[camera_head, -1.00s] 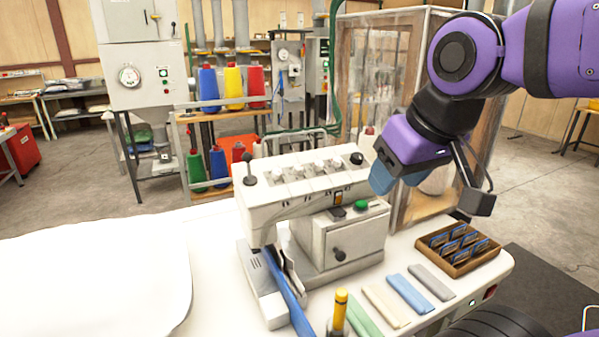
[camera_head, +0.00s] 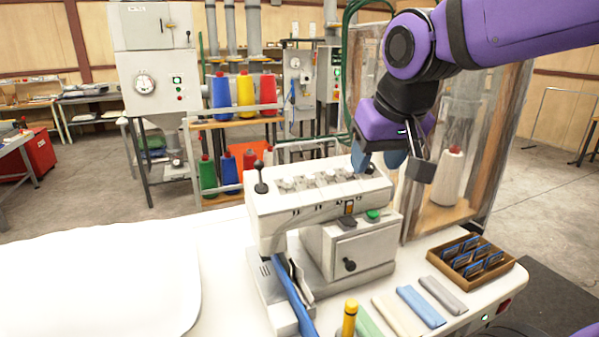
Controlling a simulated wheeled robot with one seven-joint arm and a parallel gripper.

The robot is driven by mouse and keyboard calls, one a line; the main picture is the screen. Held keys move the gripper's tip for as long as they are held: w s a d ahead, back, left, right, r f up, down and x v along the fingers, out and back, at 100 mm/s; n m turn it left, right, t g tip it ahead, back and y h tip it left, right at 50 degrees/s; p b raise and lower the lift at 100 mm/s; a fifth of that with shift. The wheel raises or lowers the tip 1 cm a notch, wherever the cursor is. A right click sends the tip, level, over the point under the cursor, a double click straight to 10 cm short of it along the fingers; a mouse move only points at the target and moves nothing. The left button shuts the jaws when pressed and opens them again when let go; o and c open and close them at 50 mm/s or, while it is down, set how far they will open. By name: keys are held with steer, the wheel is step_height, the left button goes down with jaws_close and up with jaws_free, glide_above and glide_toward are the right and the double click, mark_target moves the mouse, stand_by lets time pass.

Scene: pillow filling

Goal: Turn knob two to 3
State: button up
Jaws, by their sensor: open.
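The white sewing machine (camera_head: 330,212) stands on the white table. A row of several small pale knobs (camera_head: 322,180) runs along its top; their numbers and settings are too small to read, so I cannot tell which is knob two.
A black knob (camera_head: 260,188) stands up at the top left end of the machine. A wood-framed clear cabinet (camera_head: 490,150) is close behind my gripper on the right. A brown tray (camera_head: 437,257) and folded cloth strips (camera_head: 420,306) lie at the front right.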

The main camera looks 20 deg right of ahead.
mark_target(309, 175)
steer(key=w+a+f+m, duration=0.2)
steer(key=w+m, duration=0.2)
steer(key=w, duration=1.4)
steer(key=shift+g, duration=0.3)
steer(key=x, duration=1)
steer(key=shift+w+d+f, duration=0.15)
steer(key=shift+d+f, duration=0.05)
steer(key=shift+f, duration=0.15)
steer(key=c, duration=0.9)
